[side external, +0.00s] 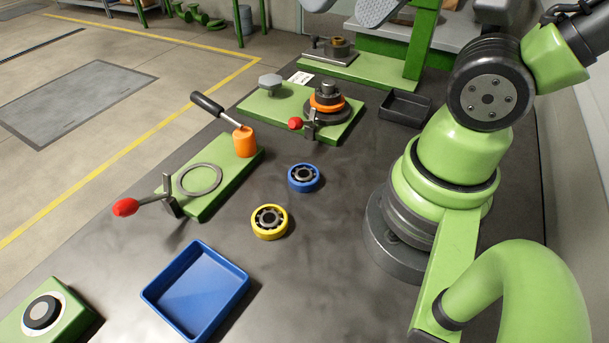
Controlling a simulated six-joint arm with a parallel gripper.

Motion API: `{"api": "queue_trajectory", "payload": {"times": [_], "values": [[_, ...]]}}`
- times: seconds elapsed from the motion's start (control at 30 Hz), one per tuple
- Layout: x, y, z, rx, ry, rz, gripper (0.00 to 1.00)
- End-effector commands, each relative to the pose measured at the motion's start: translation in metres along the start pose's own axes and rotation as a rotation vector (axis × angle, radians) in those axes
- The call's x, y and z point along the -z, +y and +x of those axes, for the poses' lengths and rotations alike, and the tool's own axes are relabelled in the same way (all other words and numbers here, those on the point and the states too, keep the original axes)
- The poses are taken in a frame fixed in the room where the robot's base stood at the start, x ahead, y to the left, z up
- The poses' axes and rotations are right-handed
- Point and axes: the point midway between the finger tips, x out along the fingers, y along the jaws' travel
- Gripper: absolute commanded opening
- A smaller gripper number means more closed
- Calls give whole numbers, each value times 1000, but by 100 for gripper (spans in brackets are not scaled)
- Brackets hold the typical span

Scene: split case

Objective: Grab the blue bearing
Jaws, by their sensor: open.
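The blue bearing (303,178) lies flat on the dark table, near the middle of the side external view. It has a blue outer ring and a dark inner part. Nothing touches it or covers it. A yellow bearing (269,222) lies close to it, toward the lower left, with a small gap between them. My gripper is outside the picture; only my green arm shows at the right, running out of the frame at the top right.
A blue tray (196,292) stands at the lower front. A green fixture (210,190) with a red-tipped lever stands left of the bearings; another green fixture (345,124) is behind them. A small dark tray (405,108) sits behind right. Table right of the blue bearing is clear.

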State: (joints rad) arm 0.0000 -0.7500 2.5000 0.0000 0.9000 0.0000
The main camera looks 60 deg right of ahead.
Motion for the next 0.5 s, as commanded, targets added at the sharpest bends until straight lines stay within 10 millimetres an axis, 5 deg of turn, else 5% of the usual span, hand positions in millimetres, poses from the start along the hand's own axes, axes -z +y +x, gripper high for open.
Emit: {"api": "queue_trajectory", "payload": {"times": [0.33, 0.5], "values": [[2, 1, 5, -15, -16, -1, 92], [13, 11, 36, -96, -102, -16, 92]]}}
